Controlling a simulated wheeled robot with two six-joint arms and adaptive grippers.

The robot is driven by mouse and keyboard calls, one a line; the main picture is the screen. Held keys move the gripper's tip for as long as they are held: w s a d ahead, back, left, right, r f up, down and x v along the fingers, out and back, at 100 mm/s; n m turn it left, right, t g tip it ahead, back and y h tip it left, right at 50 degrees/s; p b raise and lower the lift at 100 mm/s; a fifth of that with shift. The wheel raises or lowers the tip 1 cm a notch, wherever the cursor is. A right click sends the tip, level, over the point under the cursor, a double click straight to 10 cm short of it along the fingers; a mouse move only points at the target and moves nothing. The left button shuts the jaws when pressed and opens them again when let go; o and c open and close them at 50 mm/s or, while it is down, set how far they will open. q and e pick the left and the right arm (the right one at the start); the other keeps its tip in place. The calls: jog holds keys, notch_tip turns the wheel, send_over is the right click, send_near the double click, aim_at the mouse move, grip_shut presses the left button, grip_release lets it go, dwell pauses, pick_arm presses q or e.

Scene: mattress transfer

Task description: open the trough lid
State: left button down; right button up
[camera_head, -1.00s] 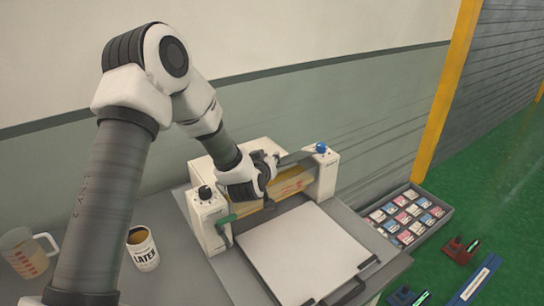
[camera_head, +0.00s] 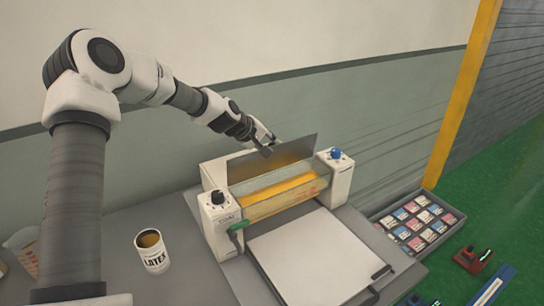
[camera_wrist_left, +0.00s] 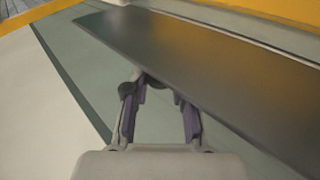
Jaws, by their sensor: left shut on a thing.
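The trough lid (camera_head: 290,155) is a flat grey panel standing raised and tilted along the back of the coating machine (camera_head: 219,228). The yellowish trough (camera_head: 285,195) shows uncovered below it. My left gripper (camera_head: 266,148) is at the lid's upper edge, left of its middle, and is shut on it. In the left wrist view the lid (camera_wrist_left: 215,75) stretches away from the fingers (camera_wrist_left: 158,90) as a broad dark plate, and its near edge meets the fingertips. My right gripper is not in view.
A white sheet on a flat bed (camera_head: 315,255) lies in front of the machine. A can labelled LATEX (camera_head: 152,252) stands on the table at left, beside a partly hidden measuring jug (camera_head: 25,258). A tray of small packets (camera_head: 415,222) is at right. The wall is close behind.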

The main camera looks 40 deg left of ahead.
pick_arm(q)
jog(key=shift+w+a+f+n+g+h+b, duration=0.2)
jog(key=shift+a+f+n+g+h+b, duration=0.3)
jog(key=shift+h, duration=0.4)
jog(key=shift+a, duration=0.15)
jog(key=c, duration=1)
grip_release()
jog(key=shift+w+r, duration=0.1)
jog(key=shift+r, duration=0.1)
jog(key=v, duration=1.1)
jog(key=shift+s+r, duration=0.2)
jog(key=shift+s, duration=0.1)
